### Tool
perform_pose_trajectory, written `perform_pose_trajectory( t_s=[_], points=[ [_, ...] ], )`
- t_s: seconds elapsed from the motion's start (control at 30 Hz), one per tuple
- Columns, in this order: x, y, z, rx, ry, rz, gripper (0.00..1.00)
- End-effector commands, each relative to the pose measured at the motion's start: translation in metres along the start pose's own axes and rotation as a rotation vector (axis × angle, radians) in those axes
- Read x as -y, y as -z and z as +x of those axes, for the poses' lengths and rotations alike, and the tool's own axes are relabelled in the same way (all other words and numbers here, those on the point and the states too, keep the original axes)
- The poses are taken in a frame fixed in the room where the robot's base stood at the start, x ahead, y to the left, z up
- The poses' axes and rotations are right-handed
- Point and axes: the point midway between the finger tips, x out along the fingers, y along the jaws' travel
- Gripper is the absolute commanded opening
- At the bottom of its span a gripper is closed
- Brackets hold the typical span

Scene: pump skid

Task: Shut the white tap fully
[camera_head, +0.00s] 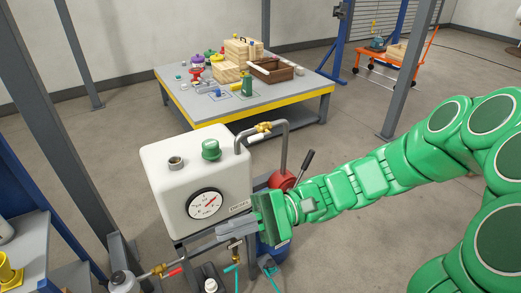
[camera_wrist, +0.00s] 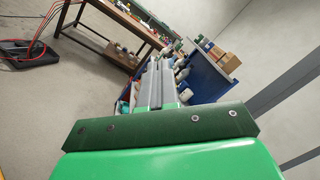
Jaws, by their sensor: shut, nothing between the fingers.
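The white tap is most likely the brass valve (camera_head: 264,127) with a pale lever (camera_head: 256,138), on the grey bent pipe at the top right of the white tank (camera_head: 160,165). The lever's exact angle is too small to tell. My gripper (camera_head: 190,246) is in front of the tank, below its gauge, with its fingers pointing left. It is below and left of the brass valve and apart from it. In the wrist view the grey fingers (camera_wrist: 155,82) lie together and hold nothing. The tap is not visible there.
A round gauge (camera_head: 205,204) and a green cap (camera_head: 211,149) are on the tank. A red-handled tap (camera_head: 172,271) is at the lower left. A cluttered workbench (camera_head: 290,105) stands behind, and a blue shelf (camera_head: 30,250) is at left. Open floor lies between.

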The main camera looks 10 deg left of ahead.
Motion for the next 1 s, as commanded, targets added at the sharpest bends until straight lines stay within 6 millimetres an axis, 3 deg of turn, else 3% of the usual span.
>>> perform_pose_trajectory(
  t_s=[0.47, 1.0],
  points=[
    [0.053, 0.047, -0.026, 0.082, 0.353, 0.035, 0.00],
    [0.086, 0.122, -0.088, 0.079, 0.751, 0.082, 0.00]
  ],
)
